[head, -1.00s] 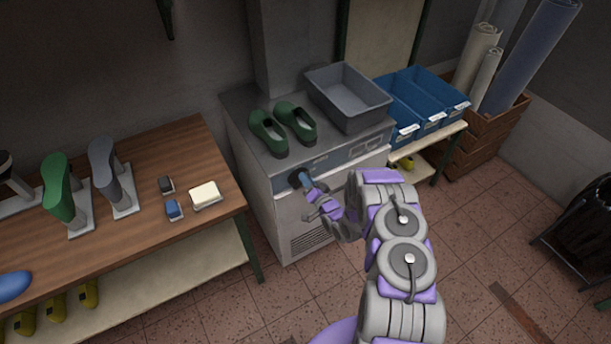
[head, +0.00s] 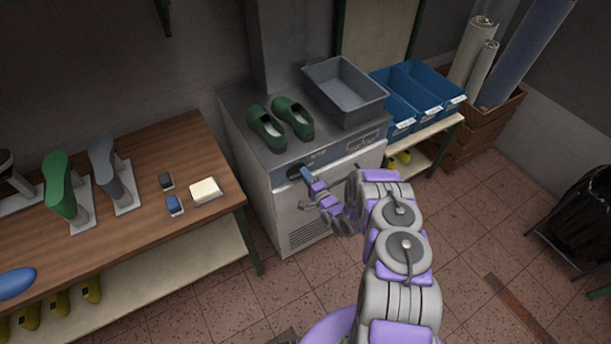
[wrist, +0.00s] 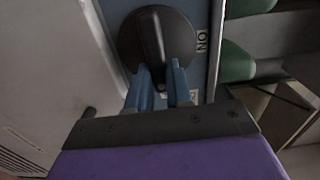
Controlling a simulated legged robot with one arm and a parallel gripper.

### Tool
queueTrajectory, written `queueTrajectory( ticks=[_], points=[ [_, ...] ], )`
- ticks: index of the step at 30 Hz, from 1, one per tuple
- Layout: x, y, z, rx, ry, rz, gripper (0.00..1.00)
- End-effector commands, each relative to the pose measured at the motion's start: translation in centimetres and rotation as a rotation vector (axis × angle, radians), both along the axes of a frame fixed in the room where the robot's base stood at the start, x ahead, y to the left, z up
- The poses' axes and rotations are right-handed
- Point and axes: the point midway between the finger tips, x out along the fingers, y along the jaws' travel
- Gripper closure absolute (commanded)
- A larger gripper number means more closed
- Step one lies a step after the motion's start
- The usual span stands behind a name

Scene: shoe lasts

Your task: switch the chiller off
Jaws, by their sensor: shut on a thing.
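The chiller (head: 280,212) is a pale cabinet with a blue-grey control panel on its upper front. Its round black knob (wrist: 128,42) with a raised ridge fills the top of the wrist view; in the head view the knob (head: 293,173) is small and partly covered by my fingers. My gripper (wrist: 161,84) is shut on the knob's ridge, one blue finger on each side; it also shows in the head view (head: 306,174). An ON label (wrist: 202,41) is beside the knob. Another label lower down is partly hidden by a finger.
Green shoes (head: 267,128) and a grey bin (head: 345,97) stand on the chiller top. A wooden bench (head: 130,215) with shoe lasts is to the left, blue bins (head: 425,110) on a rack to the right. The tiled floor in front is open.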

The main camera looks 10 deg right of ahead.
Motion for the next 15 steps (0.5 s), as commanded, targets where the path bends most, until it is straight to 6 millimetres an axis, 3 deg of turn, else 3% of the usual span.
queueTrajectory(
  ticks=[15],
  points=[
    [-0.03,-0.29,-0.37,0.033,0.018,-0.007,1.00]
  ],
)
